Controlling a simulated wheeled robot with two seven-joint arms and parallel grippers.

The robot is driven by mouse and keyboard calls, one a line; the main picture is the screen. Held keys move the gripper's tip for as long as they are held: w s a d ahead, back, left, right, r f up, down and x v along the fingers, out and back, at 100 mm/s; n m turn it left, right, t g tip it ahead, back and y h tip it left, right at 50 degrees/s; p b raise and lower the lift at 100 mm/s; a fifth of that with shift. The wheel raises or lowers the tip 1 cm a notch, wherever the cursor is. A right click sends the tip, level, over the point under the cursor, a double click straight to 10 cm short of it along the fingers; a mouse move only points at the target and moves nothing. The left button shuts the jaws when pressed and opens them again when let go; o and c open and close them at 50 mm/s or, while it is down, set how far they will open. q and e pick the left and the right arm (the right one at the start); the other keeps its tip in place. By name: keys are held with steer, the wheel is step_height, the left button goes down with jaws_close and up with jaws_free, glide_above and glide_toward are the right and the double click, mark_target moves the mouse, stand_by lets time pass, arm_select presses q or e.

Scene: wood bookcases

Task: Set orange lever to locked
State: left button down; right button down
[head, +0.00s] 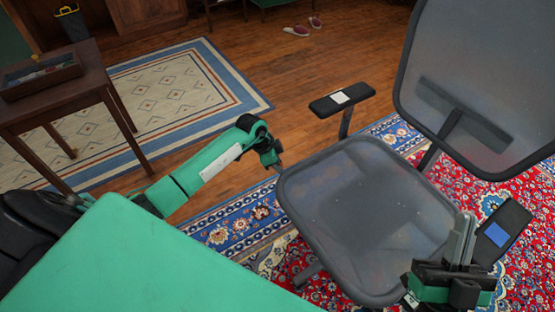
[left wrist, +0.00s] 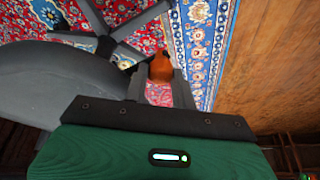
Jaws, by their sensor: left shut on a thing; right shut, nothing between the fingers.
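The orange lever (left wrist: 161,68) shows in the left wrist view, between the fingertips of my left gripper (left wrist: 160,82). The gripper is shut on it. In the head view my left gripper (head: 278,166) is at the left edge of the office chair's grey mesh seat (head: 365,215). The lever cannot be seen in the head view, and its locked or unlocked setting cannot be read. My right gripper (head: 463,238) is shut and empty, fingers pointing up, in front of the chair's right side.
The chair has a left armrest (head: 342,98), a right armrest (head: 503,230) and a mesh backrest (head: 480,75). It stands on a red and blue patterned rug (head: 240,225). A wooden side table (head: 75,92) with a tray (head: 40,75) is at the left. Open wood floor lies behind the chair.

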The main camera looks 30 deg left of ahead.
arm_select(q)
steer(key=c, duration=1.1)
jaws_free()
steer(key=shift+c, duration=0.2)
